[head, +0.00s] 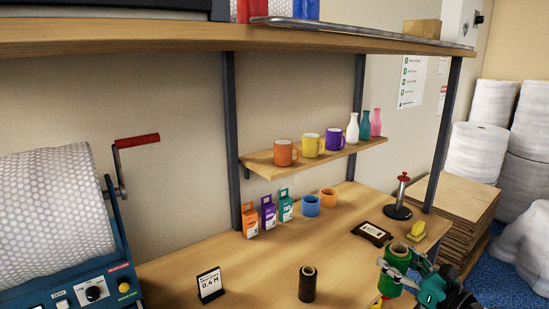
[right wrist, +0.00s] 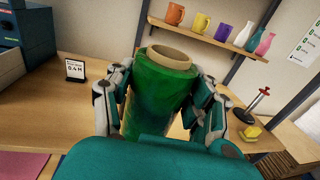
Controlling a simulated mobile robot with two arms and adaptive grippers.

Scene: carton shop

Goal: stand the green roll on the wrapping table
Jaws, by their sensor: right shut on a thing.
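The green roll (head: 389,287) has a tan core and is upright or nearly so, low at the right in the head view. It fills the middle of the right wrist view (right wrist: 160,100), its open core facing up. My right gripper (head: 400,277) is shut on its sides, one finger on each side. The roll's lower end is hidden, so I cannot tell whether it touches the table. The wooden wrapping table (head: 255,270) spreads below the shelves. My left gripper is not in view.
A dark roll (head: 307,285) stands at the table's front, with a small sign (head: 210,285) to its left. Boxes, two cups (head: 311,206), a dark tray (head: 371,234), a yellow item (head: 416,231) and a red-knobbed stand (head: 398,211) stand behind. A shelf (head: 260,162) overhangs the back.

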